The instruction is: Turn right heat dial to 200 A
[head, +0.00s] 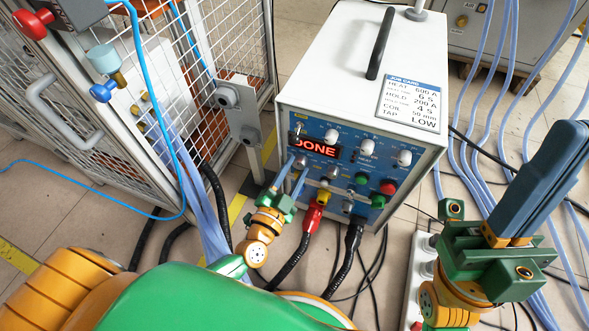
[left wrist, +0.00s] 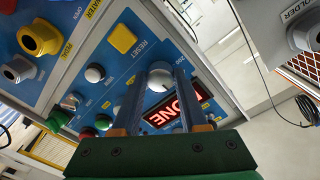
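The heater's blue front panel (head: 345,165) carries several dials and a lit red display (head: 315,148) reading DONE. My left gripper (head: 291,172) is at the panel's left side, just below the display. In the left wrist view its two fingers (left wrist: 158,105) are open, one on each side of a white dial (left wrist: 160,80); I cannot tell whether they touch it. My right gripper (head: 545,180) is shut and empty, away at the right.
Green and red buttons (head: 388,187) lie right of my left gripper. Red (head: 311,216) and black (head: 354,236) plugs with cables hang below. A wire cage (head: 225,50) stands close left. A settings card (head: 412,102) lies on the heater's top. Blue hoses (head: 480,150) run at right.

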